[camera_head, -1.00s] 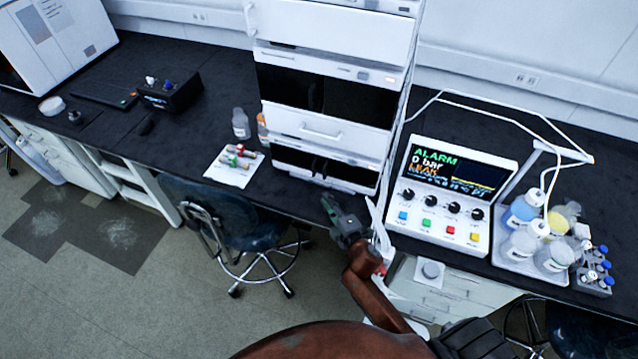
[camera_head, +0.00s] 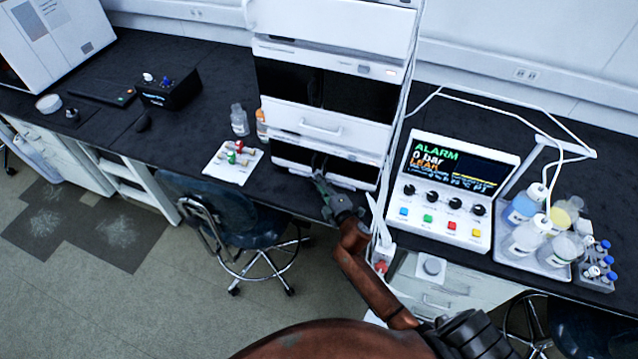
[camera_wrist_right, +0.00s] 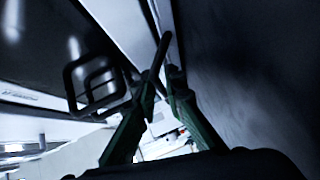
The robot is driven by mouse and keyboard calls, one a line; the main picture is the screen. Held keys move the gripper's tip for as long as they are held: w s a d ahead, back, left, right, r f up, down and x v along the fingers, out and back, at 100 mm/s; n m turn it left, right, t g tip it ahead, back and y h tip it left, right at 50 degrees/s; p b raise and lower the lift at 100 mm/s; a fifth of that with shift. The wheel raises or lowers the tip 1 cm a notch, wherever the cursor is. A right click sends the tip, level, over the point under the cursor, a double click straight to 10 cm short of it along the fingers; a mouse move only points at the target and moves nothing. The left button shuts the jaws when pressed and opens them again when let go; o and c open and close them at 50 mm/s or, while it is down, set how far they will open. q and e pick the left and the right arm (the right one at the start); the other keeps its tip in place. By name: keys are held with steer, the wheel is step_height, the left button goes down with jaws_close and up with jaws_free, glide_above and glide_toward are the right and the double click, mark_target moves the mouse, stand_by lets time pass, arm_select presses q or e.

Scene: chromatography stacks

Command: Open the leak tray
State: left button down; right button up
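The white instrument stack (camera_head: 327,84) stands on the dark bench. One of its white fronts has a bar handle (camera_head: 320,130); below it is a dark bay with a white lower edge. No part is clearly labelled as the leak tray. My right gripper (camera_head: 319,178) is in front of the bay's lower part. In the right wrist view, the fingers of this gripper (camera_wrist_right: 165,72) are a little apart, with nothing seen held between them. A dark looped handle (camera_wrist_right: 95,87) is beside the fingers on the left; contact is unclear. My left gripper is not in view.
A control box (camera_head: 452,190) shows ALARM, 0 bar and LEAK right of the stack. Bottles stand in a tray (camera_head: 507,262) farther right. A chair (camera_head: 225,215) stands before the bench.

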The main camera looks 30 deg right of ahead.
jaws_close()
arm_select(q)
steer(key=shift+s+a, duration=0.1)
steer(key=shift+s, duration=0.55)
